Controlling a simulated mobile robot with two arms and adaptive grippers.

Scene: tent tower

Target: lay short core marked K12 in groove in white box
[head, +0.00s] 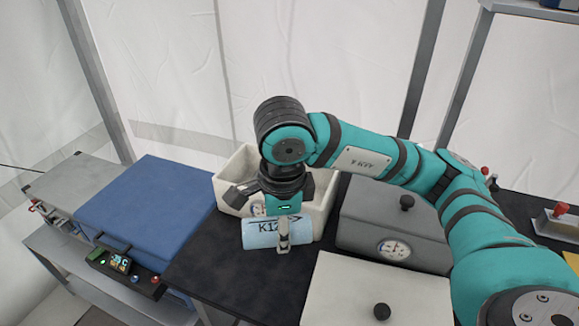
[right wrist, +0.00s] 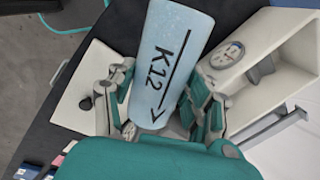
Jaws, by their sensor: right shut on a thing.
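The short core marked K12 (head: 262,234) is a pale blue cylinder with black lettering. My right gripper (head: 283,232) is shut on it and holds it in front of the open white box (head: 318,214). In the right wrist view the K12 core (right wrist: 165,65) sits between the fingers of my right gripper (right wrist: 165,118), its arrow pointing towards the palm. The white box (right wrist: 285,70) stands beside it there, with a round dial on its wall. The groove inside the box is hidden by my arm in the head view. My left gripper is not in view.
A grey lidded box (head: 392,225) with a dial stands right of the white box. A white lid (head: 345,295) with a black knob lies at the front. A blue case (head: 145,207) is at the left. Black table top (head: 215,265) is clear at front left.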

